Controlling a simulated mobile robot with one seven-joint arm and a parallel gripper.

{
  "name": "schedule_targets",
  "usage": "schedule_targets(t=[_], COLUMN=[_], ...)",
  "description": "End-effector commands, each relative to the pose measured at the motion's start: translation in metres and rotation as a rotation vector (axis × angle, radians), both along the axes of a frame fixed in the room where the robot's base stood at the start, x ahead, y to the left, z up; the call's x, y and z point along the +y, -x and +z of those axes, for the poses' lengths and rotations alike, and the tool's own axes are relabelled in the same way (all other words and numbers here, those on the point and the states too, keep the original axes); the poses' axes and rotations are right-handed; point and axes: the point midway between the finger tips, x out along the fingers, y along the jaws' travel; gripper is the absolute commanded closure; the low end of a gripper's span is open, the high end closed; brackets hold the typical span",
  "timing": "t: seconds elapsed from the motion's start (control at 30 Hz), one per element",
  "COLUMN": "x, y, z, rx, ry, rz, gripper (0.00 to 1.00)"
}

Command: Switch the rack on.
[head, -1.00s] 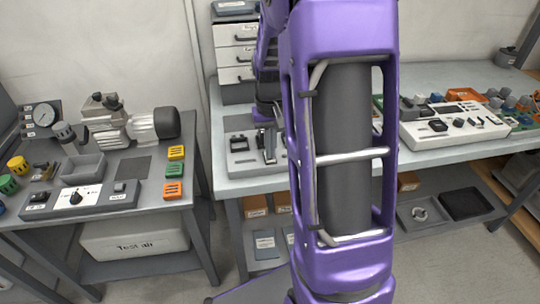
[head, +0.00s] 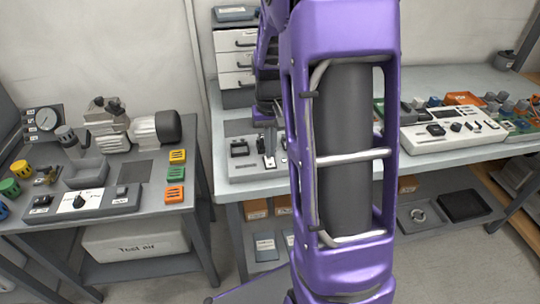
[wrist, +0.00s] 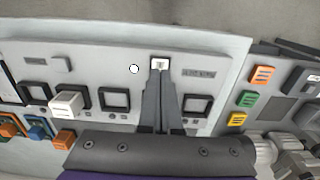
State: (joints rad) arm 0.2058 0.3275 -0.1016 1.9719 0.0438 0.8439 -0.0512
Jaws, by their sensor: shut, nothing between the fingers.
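The rack appears to be the light grey panel (wrist: 100,70) with several square black-framed sockets, seen in the wrist view. A small switch-like part (wrist: 160,64) with a white face sits near the panel's far edge, beside a round white spot (wrist: 134,69). My gripper (wrist: 160,80) is shut and empty, its tips right at this part; I cannot tell whether they touch. A white block (wrist: 67,103) sits in one socket. In the head view the panel (head: 245,170) lies on the middle bench, with my gripper (head: 270,150) over it. My arm hides its right side.
The left bench holds a control box with a knob (head: 79,202), a pump (head: 110,128) and coloured blocks (head: 176,175). A drawer unit (head: 236,60) stands behind the panel. A white console (head: 455,133) lies at right.

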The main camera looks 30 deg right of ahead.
Motion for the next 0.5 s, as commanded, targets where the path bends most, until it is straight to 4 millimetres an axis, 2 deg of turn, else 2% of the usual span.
schedule_targets(t=[0.03, 0.5], x=[0.0, 0.0], y=[0.0, 0.0], z=[0.008, 0.043], rx=[0.0, 0.0], ry=[0.0, 0.0], rz=[0.0, 0.0], gripper=[1.0, 1.0])
